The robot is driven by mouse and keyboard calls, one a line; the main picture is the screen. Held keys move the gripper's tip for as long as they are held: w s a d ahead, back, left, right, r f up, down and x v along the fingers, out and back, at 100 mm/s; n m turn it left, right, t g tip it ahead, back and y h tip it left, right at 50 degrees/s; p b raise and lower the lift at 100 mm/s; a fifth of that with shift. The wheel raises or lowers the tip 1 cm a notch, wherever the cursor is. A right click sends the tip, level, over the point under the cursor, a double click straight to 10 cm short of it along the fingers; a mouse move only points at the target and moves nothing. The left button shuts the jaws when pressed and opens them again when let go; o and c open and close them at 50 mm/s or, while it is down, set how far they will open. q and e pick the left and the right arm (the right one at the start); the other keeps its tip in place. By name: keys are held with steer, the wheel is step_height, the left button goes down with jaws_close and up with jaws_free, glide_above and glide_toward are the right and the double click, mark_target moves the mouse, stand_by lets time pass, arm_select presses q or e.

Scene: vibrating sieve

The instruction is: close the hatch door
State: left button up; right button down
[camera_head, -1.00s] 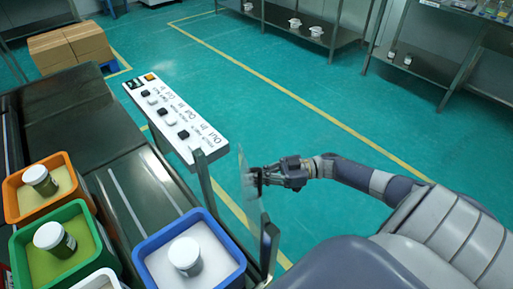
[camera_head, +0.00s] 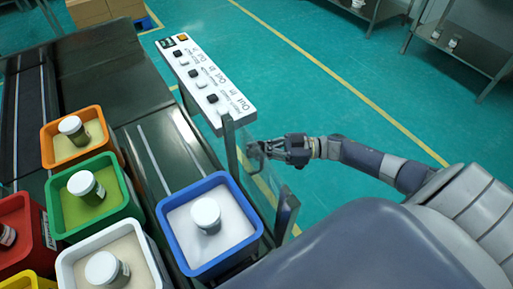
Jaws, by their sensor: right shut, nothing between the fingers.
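The hatch door (camera_head: 255,172) is a clear panel seen nearly edge-on between two grey posts beside the blue tray. Its outline is faint, so I cannot tell exactly how far it is open. My right gripper (camera_head: 268,149) is shut and empty, on the right side of the clear panel, with its fingertips pointing left at it. The fingertips are at or very close to the panel; I cannot tell whether they touch. My left gripper is not in view.
The blue tray (camera_head: 164,222) holds white powder and a jar (camera_head: 206,214). Orange (camera_head: 47,143), green (camera_head: 53,203), white, red and yellow trays stand to the left. A white control panel (camera_head: 207,88) is behind. Green floor on the right is free, with shelves at the back.

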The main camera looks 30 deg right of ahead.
steer(key=shift+s+a+f, duration=0.1)
steer(key=shift+s+a, duration=0.05)
steer(key=shift+s, duration=0.05)
